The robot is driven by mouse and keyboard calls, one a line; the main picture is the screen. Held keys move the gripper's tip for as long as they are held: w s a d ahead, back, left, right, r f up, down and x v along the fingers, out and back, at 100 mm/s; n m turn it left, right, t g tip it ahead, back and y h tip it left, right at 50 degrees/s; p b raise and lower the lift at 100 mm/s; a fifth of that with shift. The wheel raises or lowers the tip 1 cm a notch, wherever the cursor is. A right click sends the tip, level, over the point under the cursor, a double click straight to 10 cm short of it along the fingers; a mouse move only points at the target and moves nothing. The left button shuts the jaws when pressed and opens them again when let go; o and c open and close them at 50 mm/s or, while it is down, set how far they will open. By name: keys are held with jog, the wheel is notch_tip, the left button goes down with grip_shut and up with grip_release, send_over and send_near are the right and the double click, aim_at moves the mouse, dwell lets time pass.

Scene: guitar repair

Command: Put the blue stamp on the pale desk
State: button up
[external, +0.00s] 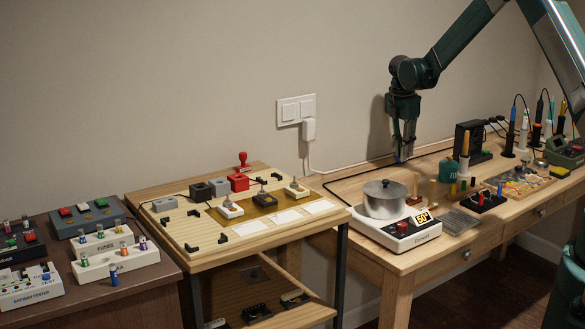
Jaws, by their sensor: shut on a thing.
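My gripper (404,140) hangs pointing down above the back of the right-hand wooden workbench, left of the black box. It is shut on a small bluish thing, likely the blue stamp (400,159); only a sliver shows at the fingertips, so its shape is hard to tell. Two pale wooden surfaces are in view: the middle desk (160,234) and the right-hand workbench (345,184). I cannot tell for sure which is the pale desk. A red stamp (243,160) stands at the back of the middle desk.
Below and left of my gripper, a metal pot (384,200) sits on a white hot plate (408,237). A teal cup (448,170), a black box (469,142) and several tools stand to the right. The middle desk carries blocks and switches; a dark brown desk (150,290) stands at left.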

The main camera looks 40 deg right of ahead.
jog(key=shift+f, duration=0.75)
jog(key=shift+f, duration=0.15)
jog(key=o, duration=0.9)
jog(key=r, duration=0.4)
jog(key=a+r+p, duration=0.1)
jog(key=r, duration=0.7)
jog(key=shift+s+a+r, duration=0.1)
jog(key=shift+a, duration=0.15)
jog(key=shift+r, duration=0.1)
